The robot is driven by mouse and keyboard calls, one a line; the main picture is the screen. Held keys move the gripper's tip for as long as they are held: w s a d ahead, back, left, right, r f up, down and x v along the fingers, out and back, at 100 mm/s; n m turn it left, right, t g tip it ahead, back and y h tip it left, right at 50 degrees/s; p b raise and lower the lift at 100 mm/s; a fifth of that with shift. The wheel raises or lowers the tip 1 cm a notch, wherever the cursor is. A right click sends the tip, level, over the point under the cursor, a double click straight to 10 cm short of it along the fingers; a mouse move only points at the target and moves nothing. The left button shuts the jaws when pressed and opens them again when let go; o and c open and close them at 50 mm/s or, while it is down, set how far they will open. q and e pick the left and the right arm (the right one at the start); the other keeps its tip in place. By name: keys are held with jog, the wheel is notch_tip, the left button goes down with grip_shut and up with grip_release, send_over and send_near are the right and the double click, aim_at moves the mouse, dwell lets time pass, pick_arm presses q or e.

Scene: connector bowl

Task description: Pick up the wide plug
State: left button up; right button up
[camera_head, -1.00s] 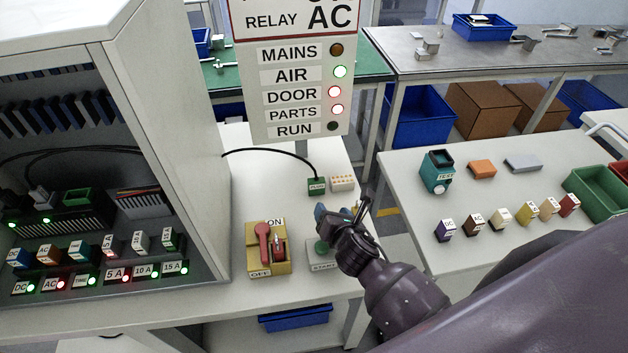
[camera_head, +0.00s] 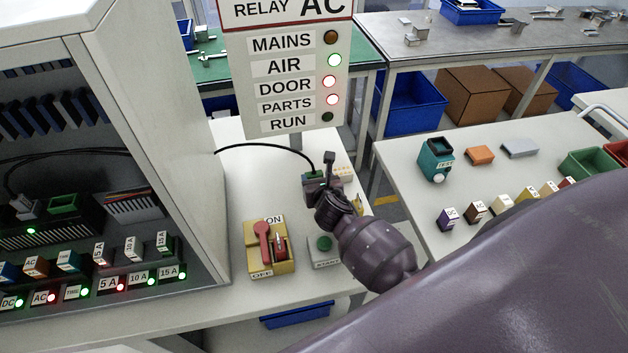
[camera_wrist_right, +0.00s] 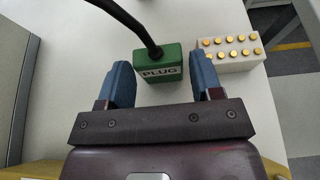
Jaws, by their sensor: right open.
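The wide plug is a green block (camera_wrist_right: 157,66) labelled PLUG with a black cable from its top. In the right wrist view it stands on the white table just ahead of my right gripper (camera_wrist_right: 160,84), between the lines of its two blue fingers. The gripper is open and empty. In the head view my right gripper (camera_head: 323,178) hides most of the plug; a green bit (camera_head: 311,174) shows behind it. A white block with gold studs (camera_wrist_right: 230,48) stands right of the plug, close by the right finger. My left gripper is not in view.
A yellow ON/OFF switch box (camera_head: 267,250) and a grey START button box (camera_head: 325,248) stand nearer on the table. The cabinet (camera_head: 170,130) is at left. The black cable (camera_head: 265,147) runs from it to the plug. A sign (camera_head: 290,80) rises behind.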

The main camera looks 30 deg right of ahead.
aim_at(315, 177)
jog(key=shift+b+x, duration=0.35)
jog(key=shift+x, duration=2.05)
jog(key=shift+a+r, duration=0.1)
jog(key=shift+r, duration=0.05)
jog(key=c, duration=0.6)
